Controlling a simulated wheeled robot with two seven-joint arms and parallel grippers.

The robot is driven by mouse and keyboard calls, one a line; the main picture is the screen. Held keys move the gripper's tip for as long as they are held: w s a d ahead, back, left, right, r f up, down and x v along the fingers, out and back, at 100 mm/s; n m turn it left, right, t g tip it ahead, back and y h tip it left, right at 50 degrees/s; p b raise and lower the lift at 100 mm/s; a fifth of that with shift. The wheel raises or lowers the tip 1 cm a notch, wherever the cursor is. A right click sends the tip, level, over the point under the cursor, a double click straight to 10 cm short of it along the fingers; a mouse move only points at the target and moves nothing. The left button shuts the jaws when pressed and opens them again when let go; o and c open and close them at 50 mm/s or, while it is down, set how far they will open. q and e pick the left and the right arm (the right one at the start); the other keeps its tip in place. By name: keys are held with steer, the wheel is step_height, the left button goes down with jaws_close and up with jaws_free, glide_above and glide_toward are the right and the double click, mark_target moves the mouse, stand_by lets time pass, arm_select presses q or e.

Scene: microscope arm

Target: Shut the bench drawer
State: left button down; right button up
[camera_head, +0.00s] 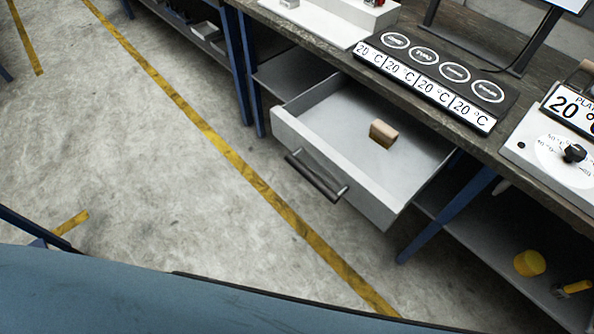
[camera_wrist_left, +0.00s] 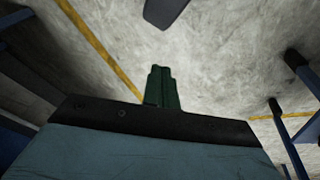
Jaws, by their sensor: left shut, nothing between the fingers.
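The bench drawer (camera_head: 285,123) is pulled out from under the bench in the head view. It is white, with a dark bar handle (camera_head: 316,175) across its front. A small brown block (camera_head: 383,133) is inside it. No gripper shows in the head view. In the left wrist view my left gripper (camera_wrist_left: 161,70) shows as two dark green fingers, shut with nothing between them. It is over the floor, and no drawer shows in that view. My right gripper is not in view.
The bench top (camera_head: 400,85) carries a black panel (camera_head: 435,82) with round labels above the drawer and a white dial unit (camera_head: 556,150) at the right. Blue bench legs (camera_head: 447,220) stand beside the drawer. The floor (camera_head: 170,180) before the drawer is clear, with yellow tape.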

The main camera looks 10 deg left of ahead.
arm_select(q)
steer(key=w+r+n+t+h+b, duration=0.2)
steer(key=w+r+n+t, duration=0.1)
steer(key=w+r+n, duration=0.6)
steer(key=w+r+n+t+h+b, duration=0.15)
steer(key=w+r+n+t, duration=0.35)
steer(key=w, duration=0.6)
steer(key=w+d+r+n+t+h+b, duration=0.1)
steer(key=w+d+r+n+h+b, duration=0.15)
steer(key=r+n, duration=0.55)
steer(key=w+d+r+n+t+h+b, duration=0.1)
steer(key=w+d+r+n+h, duration=0.2)
steer(key=r, duration=0.8)
steer(key=p+x, duration=0.1)
steer(key=x, duration=1.2)
steer(key=shift+w+d, duration=0.2)
steer(key=shift+w, duration=0.1)
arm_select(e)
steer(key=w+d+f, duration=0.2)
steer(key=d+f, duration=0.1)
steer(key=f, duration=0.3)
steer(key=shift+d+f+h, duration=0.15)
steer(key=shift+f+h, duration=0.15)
